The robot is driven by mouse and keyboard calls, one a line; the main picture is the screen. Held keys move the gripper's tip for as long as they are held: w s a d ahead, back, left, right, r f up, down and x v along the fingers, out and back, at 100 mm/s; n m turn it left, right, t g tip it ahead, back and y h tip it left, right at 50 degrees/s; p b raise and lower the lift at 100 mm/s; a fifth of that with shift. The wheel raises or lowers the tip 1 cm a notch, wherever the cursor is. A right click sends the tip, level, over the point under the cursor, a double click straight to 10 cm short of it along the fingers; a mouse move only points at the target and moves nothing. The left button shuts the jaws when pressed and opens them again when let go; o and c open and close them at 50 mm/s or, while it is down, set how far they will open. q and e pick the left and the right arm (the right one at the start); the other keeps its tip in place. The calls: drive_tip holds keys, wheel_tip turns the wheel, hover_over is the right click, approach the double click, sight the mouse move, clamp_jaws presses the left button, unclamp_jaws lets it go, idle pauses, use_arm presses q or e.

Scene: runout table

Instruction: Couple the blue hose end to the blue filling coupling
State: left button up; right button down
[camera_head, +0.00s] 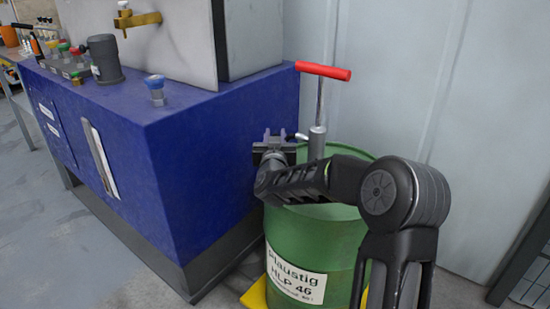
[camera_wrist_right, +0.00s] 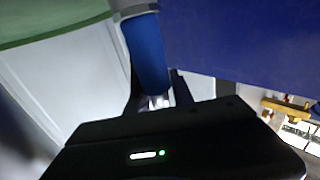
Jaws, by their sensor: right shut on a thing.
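The blue filling coupling (camera_head: 155,93), a short fitting with a blue top, stands upright on the blue cabinet's top near its front edge. My right gripper (camera_head: 275,140) is over the back left of the green drum, beside the cabinet's side and right of the coupling, well apart from it. In the right wrist view its fingers (camera_wrist_right: 158,100) are shut on the blue hose end (camera_wrist_right: 148,55), a blue cylinder with a grey collar and a bright metal part between the fingers. In the head view the gripper largely hides the hose end. My left gripper is not in view.
The green drum (camera_head: 310,240) holds a hand pump (camera_head: 318,140) with a red handle (camera_head: 323,71), close right of my gripper. On the blue cabinet (camera_head: 200,140) stand a dark cylinder (camera_head: 104,60), coloured knobs and a grey box (camera_head: 160,40) with a brass tap (camera_head: 137,19).

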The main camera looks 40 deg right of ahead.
drive_tip(key=shift+r, duration=0.1)
idle(0.8)
wheel_tip(320, 180, up, 10)
drive_tip(key=p, duration=0.3)
drive_tip(key=shift+p, duration=0.35)
idle(0.3)
